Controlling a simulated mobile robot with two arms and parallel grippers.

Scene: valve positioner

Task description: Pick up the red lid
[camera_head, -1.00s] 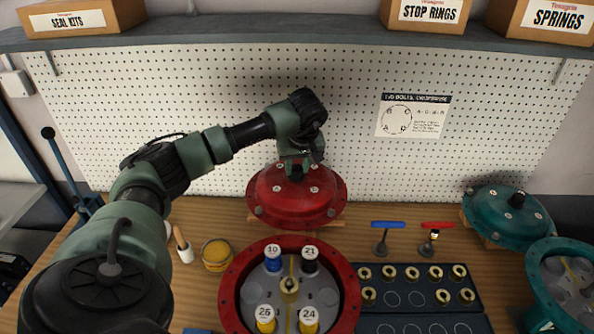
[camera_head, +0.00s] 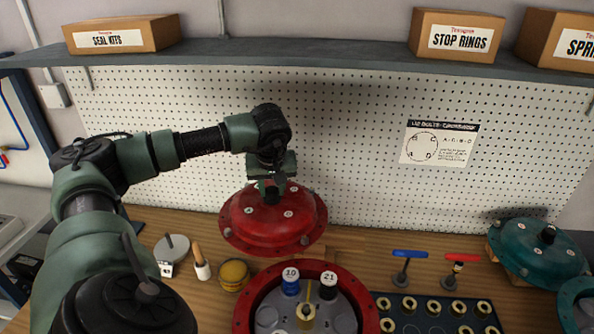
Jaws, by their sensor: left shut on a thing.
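The red lid (camera_head: 273,221) is a round dome with a bolted flange, in the middle of the head view. My left gripper (camera_head: 270,190) is shut on the knob at the top of the lid. The lid is tilted a little and appears raised off the bench. The fingers and the gripped knob are partly hidden by the wrist. My right gripper is not in view.
An open red housing (camera_head: 248,318) with numbered canisters stands in front of the lid. A teal lid (camera_head: 540,252) sits at the right. A yellow tin (camera_head: 234,275) and a wooden-handled brush (camera_head: 200,263) stand at left. A shelf (camera_head: 330,55) runs overhead.

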